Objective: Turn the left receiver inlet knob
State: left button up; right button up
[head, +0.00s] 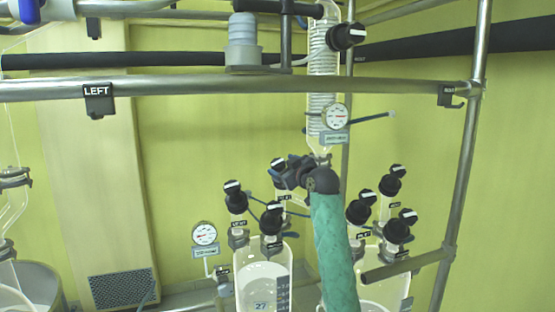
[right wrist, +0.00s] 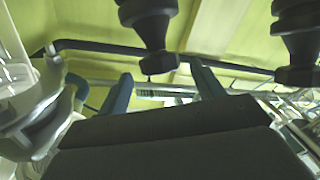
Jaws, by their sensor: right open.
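The left receiver (head: 262,285) is a clear glass vessel marked 27, low in the middle of the head view. Black knobs with white marks stand on its top: a left one (head: 235,198) and a front one (head: 272,218). A further one (head: 278,165) is partly covered by my right gripper (head: 283,178). The labels are too small to read surely, so I cannot tell which is the inlet knob. My right gripper is open and empty above the receiver. In the right wrist view, a black knob (right wrist: 150,28) shows above and between the spread fingers (right wrist: 162,88). My left gripper is not in view.
A second vessel (head: 385,293) with similar knobs (head: 360,208) stands to the right. A gauge (head: 204,234) is at the left, and another (head: 336,116) hangs on the glass column (head: 323,70). Metal rails (head: 200,88) cross the frame. Another black knob (right wrist: 297,35) shows at the wrist view's right.

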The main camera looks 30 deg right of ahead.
aim_at(281, 167)
jog(key=w+p, duration=0.1)
jog(key=w, duration=0.2)
jog(key=shift+f, duration=0.1)
pick_arm(q)
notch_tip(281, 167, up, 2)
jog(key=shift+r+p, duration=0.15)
jog(key=shift+p, duration=0.15)
pick_arm(e)
jog(key=shift+w+d, duration=0.1)
jog(key=shift+w, duration=0.25)
jog(key=shift+w+f, duration=0.1)
jog(key=shift+w, duration=0.05)
jog(key=c, duration=1)
jog(key=shift+f+m+h+b, duration=0.2)
jog(key=shift+m+h+b, duration=0.5)
jog(key=shift+h+b, duration=0.1)
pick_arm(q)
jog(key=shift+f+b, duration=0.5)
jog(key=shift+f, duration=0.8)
pick_arm(e)
jog(key=shift+r+m+t+h, duration=0.2)
jog(key=shift+m+t+h, duration=0.1)
jog(key=shift+m+h, duration=0.6)
